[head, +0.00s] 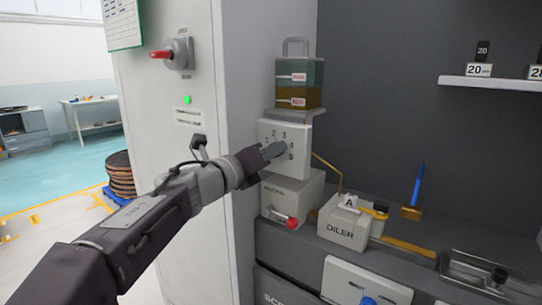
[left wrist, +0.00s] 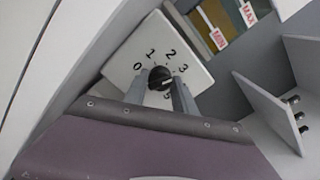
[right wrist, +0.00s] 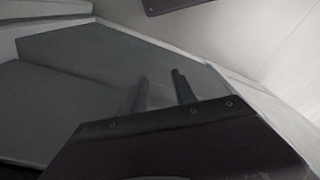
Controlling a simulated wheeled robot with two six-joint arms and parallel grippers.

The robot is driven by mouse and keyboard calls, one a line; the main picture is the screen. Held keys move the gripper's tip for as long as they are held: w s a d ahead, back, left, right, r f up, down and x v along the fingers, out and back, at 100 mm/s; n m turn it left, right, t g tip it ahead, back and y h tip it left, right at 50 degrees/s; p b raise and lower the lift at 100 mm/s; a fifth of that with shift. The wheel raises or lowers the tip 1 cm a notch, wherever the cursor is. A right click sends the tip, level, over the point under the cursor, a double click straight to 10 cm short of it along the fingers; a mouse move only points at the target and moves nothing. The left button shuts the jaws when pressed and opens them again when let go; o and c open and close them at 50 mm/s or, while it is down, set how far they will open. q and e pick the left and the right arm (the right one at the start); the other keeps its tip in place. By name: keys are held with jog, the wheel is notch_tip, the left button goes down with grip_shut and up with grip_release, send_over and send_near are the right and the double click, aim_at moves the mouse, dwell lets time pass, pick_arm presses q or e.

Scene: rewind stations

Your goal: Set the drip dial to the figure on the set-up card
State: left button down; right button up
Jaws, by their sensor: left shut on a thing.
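The drip dial (head: 285,136) is a white plate with figures around a dark knob, below the oil tank on the cabinet side. In the left wrist view its knob (left wrist: 160,77) sits between the fingers of my left gripper (left wrist: 158,88), which is shut on it. In the head view my left gripper (head: 272,152) covers the knob. I cannot tell which figure the knob points at. A sheet on a green-edged board (head: 123,22) may be the set-up card; its writing is too small to read. My right gripper (right wrist: 163,85) is open and empty, above a grey surface.
The oil tank (head: 299,80) stands on a small shelf just above the dial. A red-handled switch (head: 162,54) sits on the cabinet front. A metal tray (head: 488,270) lies at right.

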pick_arm(q)
jog(key=shift+f, duration=0.1)
dwell(0.3)
jog(key=c, duration=1)
grip_release()
jog(key=v, duration=0.9)
